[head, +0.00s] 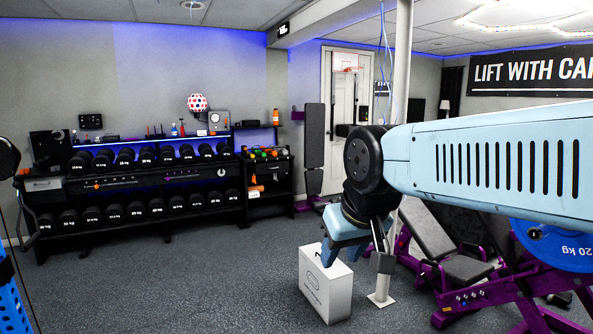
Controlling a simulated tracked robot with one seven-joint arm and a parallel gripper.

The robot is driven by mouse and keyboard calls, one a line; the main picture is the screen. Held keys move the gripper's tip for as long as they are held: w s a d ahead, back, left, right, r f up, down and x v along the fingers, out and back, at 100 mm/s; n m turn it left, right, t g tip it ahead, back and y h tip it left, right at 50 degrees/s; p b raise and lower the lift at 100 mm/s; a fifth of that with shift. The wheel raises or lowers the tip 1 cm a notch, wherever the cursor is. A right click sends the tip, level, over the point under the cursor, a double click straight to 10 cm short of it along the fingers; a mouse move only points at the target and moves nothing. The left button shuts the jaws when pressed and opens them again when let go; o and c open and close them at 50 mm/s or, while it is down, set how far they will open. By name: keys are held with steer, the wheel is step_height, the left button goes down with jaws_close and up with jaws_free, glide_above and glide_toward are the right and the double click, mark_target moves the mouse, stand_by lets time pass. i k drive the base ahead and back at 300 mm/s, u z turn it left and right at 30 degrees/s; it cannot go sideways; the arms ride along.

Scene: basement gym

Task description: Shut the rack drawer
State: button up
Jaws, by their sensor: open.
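The dark dumbbell rack (44,185) stands against the back wall at left, with two rows of black dumbbells and a dark band between them. I cannot make out clearly which part of it is the drawer, or how far out it is. My gripper (357,258) points down at the end of my light blue arm, right of the rack and well apart from it. It is open, with no held thing visible. In the picture its fingers overlap the top of a white box (326,291) on the floor; I cannot tell whether they touch it.
A shelf unit (284,163) with small coloured dumbbells adjoins the rack's right end. A pale post (403,60) stands beside my gripper. A purple-framed bench (465,268) and a blue plate (560,245) fill the right. The grey floor before the rack is clear.

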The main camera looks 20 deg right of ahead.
mark_target(263, 168)
steer(key=z, duration=0.1)
steer(key=i, duration=1.5)
steer(key=u, duration=0.45)
steer(key=i, duration=3.15)
steer(key=z, duration=0.35)
steer(key=i, duration=2.1)
steer(key=z, duration=0.3)
